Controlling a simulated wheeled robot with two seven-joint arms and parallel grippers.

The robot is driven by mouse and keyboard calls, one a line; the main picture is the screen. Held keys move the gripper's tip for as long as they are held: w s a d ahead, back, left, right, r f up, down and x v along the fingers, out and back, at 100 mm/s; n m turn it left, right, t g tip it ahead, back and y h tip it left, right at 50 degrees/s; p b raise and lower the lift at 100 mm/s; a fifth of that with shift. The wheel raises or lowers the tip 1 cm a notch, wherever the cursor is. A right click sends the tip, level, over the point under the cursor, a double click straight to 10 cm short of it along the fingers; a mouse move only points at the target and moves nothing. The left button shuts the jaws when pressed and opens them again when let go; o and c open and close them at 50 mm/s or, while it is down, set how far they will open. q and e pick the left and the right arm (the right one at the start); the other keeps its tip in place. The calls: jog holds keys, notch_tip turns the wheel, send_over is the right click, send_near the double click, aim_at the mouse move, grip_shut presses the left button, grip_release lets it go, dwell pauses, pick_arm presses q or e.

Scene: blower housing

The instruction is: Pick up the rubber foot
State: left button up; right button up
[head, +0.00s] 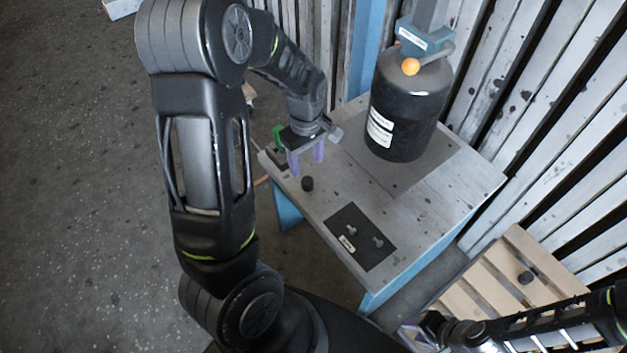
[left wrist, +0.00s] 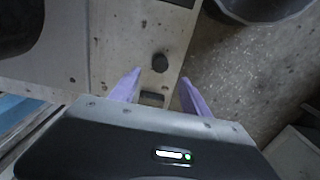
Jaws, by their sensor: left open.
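The rubber foot, a small black cylinder (head: 307,184), stands on the grey table near its left edge. In the left wrist view a small dark round piece (left wrist: 160,62) lies beyond the fingertips, near the table's edge; it looks like the same foot. My left gripper (head: 307,167) is open and empty above the table, its purple fingers pointing down close to the foot. The fingers also show in the left wrist view (left wrist: 160,82), apart, with a dark bar (left wrist: 152,99) seen between them. My right gripper (head: 408,332) is low at the picture's bottom, partly hidden.
A black tank (head: 405,110) with an orange knob stands on the table's back part. A dark mat (head: 362,238) with small metal parts lies at the front. A slatted wall stands behind.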

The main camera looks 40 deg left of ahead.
aim_at(308, 181)
pick_arm(q)
jog(key=shift+d+f, duration=0.1)
jog(key=shift+f, duration=1.2)
jog(key=shift+f+b, duration=0.7)
jog(key=shift+f, duration=1.95)
jog(key=shift+c, duration=0.4)
grip_shut()
